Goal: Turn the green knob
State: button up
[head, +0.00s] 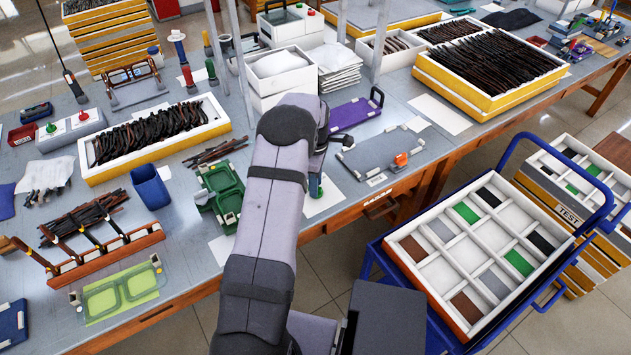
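A green upright piece with a blue top (316,186) stands on a white sheet on the bench, just right of my arm. It may be the green knob, but my arm hides part of it. My gripper (317,164) seems to point down right above this piece. The fingers are too small and covered to show whether they are open or touching it. Another green knob (51,128) sits beside a red knob (83,116) on a grey box at the left.
A green frame fixture (221,190) lies close left of my arm. A grey plate with an orange clamp (400,160) lies to the right, and a purple tray (353,113) behind. A blue cup (150,187) stands left. A blue cart (403,278) stands at the front right.

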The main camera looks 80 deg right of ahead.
jog(key=shift+c, duration=0.2)
grip_shut()
jog(key=shift+m, duration=0.3)
jog(key=m+b, duration=0.1)
jog(key=m, duration=1)
jog(key=shift+d+m, duration=0.1)
jog(key=shift+m, duration=0.2)
jog(key=m, duration=0.5)
jog(key=shift+s+m, duration=0.1)
jog(key=shift+m, duration=0.2)
